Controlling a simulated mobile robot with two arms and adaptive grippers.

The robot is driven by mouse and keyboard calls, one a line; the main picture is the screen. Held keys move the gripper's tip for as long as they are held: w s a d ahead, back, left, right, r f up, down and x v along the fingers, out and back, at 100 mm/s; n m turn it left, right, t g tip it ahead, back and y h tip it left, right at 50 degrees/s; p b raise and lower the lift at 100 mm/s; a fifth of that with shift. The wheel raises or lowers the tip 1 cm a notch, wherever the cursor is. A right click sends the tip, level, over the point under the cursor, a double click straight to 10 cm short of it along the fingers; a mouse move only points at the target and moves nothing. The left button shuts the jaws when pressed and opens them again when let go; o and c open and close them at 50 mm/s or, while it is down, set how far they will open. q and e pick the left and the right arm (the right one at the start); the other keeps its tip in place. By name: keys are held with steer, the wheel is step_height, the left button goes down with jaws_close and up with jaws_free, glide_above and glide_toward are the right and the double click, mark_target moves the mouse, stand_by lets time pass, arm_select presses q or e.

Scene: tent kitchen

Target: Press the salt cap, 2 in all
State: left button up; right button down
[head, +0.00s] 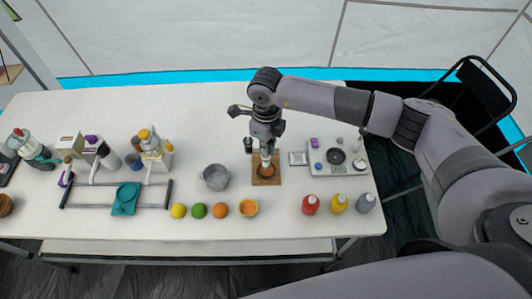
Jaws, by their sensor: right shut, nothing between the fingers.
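My right gripper (266,161) is shut and points straight down over a small wooden board (266,182) near the middle of the table. A round brown item (266,171) sits on the board right under the fingertips; I cannot tell whether they touch it. The gripper partly hides it. I cannot tell for sure which thing bears the salt cap. A small dark container (248,145) stands just left of the board's far end. My left gripper is not in view.
A grey tray (338,162) with small items lies to the right. Red (311,204), yellow (339,203) and grey (366,203) bottles stand at the front right. The back of the table is clear.

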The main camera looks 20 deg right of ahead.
steer(key=shift+f+b, duration=0.6)
steer(key=shift+f, duration=0.05)
steer(key=shift+r, duration=0.7)
steer(key=shift+r+p, duration=0.1)
steer(key=shift+p, duration=0.25)
steer(key=shift+r+p, duration=1.65)
steer(key=shift+r, duration=1.25)
